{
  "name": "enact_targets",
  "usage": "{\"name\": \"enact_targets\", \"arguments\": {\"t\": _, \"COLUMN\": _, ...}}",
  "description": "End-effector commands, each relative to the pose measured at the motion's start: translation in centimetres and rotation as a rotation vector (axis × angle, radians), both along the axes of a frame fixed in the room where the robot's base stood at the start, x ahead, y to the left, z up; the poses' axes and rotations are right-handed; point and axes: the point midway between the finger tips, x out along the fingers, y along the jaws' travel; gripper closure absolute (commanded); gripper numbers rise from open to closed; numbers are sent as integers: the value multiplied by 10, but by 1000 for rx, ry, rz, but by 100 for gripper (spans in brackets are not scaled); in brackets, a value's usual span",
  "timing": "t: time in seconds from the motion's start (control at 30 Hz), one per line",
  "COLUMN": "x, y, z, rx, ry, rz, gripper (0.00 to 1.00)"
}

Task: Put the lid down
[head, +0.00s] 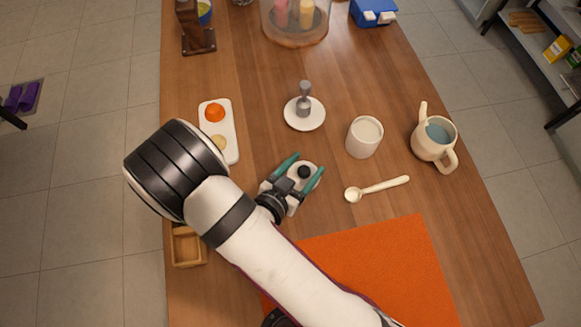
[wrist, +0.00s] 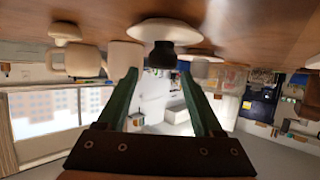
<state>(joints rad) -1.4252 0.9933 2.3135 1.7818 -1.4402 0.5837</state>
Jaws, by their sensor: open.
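A white round lid (head: 309,185) with a black knob (head: 303,172) lies on the wooden table, partly hidden by my gripper. In the wrist view, which is upside down, the lid (wrist: 165,30) appears at the top with its black knob (wrist: 163,55) pointing away from the tabletop. My gripper (head: 307,163) has its two teal fingers apart, one on each side of the knob in the head view. In the wrist view, my gripper (wrist: 160,72) is open and nothing is clamped between the fingers. Whether a finger touches the knob cannot be told.
A white saucer (head: 290,115) with a grey metal piece stands behind. A white cup (head: 362,143), a cream spoon (head: 378,188) and a cream pot (head: 430,148) are to the right. A white tray (head: 231,135) is left, an orange mat (head: 380,260) in front.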

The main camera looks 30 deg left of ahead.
Motion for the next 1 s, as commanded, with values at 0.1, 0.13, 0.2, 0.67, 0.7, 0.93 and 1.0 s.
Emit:
{"name": "enact_targets", "arguments": {"t": 0.1, "x": -31, "y": 2, "z": 13, "rx": 3, "ry": -1, "rz": 7, "gripper": 32}}
{"name": "enact_targets", "arguments": {"t": 0.13, "x": -38, "y": 2, "z": 16, "rx": 2, "ry": -1, "rz": 8, "gripper": 32}}
{"name": "enact_targets", "arguments": {"t": 0.2, "x": -54, "y": 2, "z": 21, "rx": 4, "ry": 0, "rz": 6, "gripper": 32}}
{"name": "enact_targets", "arguments": {"t": 0.67, "x": -64, "y": 11, "z": 26, "rx": 120, "ry": 167, "rz": -60, "gripper": 32}}
{"name": "enact_targets", "arguments": {"t": 0.7, "x": -54, "y": 19, "z": 25, "rx": 203, "ry": 276, "rz": -88, "gripper": 32}}
{"name": "enact_targets", "arguments": {"t": 0.93, "x": -5, "y": 13, "z": 110, "rx": 605, "ry": 874, "rz": -15, "gripper": 32}}
{"name": "enact_targets", "arguments": {"t": 1.0, "x": -12, "y": -36, "z": 142, "rx": 598, "ry": 977, "rz": 9, "gripper": 32}}
